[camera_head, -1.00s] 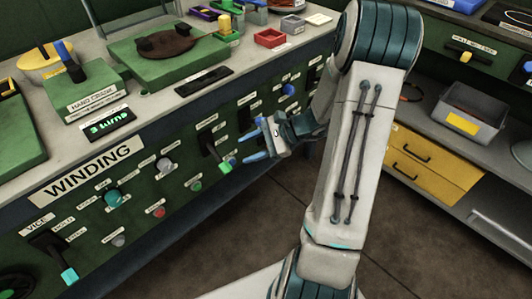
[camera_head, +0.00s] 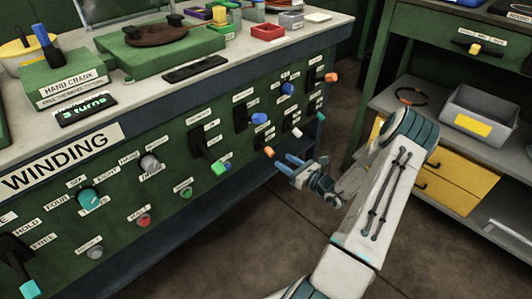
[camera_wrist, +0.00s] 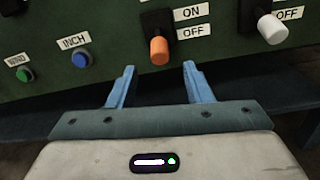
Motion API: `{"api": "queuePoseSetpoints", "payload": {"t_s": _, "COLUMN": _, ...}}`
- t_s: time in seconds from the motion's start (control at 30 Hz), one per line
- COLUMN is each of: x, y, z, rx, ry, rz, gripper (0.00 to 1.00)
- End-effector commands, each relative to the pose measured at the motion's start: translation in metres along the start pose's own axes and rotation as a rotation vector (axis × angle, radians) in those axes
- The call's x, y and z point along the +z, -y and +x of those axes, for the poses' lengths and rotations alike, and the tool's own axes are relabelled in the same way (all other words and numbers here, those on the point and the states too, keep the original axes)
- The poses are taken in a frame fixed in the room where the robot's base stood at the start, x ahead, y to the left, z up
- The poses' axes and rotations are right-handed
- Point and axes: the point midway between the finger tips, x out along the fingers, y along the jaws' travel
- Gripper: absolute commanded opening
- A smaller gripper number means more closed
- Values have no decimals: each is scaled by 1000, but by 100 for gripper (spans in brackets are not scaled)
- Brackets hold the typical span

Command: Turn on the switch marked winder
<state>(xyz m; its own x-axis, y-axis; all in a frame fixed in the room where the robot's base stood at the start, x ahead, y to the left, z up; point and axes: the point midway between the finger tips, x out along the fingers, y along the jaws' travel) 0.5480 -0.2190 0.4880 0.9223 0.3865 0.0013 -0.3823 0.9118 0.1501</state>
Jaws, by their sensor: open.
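The green winding panel (camera_head: 150,190) carries several lever switches and buttons. In the wrist view an orange-tipped switch (camera_wrist: 159,50) sits on a black base between ON and OFF labels. Its tip hangs down beside OFF; it also shows in the head view (camera_head: 268,152). A white-tipped switch (camera_wrist: 271,28) is to its right, also beside OFF. I cannot read which switch is marked winder. My gripper (camera_wrist: 159,70) is open and empty, its blue fingertips on either side of the orange tip's line, seemingly short of it. It shows in the head view (camera_head: 284,163).
A blue INCH button (camera_wrist: 81,59) and a green button (camera_wrist: 25,74) are left of the orange switch. The floor (camera_head: 215,255) before the panel is clear. A shelf with a grey bin (camera_head: 480,108) stands right.

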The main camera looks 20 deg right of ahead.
Motion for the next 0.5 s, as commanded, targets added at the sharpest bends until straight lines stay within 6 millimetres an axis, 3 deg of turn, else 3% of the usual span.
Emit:
{"api": "queuePoseSetpoints", "payload": {"t_s": 0.3, "x": -3, "y": -1, "z": 68, "rx": 4, "ry": 0, "rz": -2, "gripper": 46}}
{"api": "queuePoseSetpoints", "payload": {"t_s": 0.5, "x": -2, "y": -1, "z": 94, "rx": 3, "ry": -1, "rz": -1, "gripper": 46}}
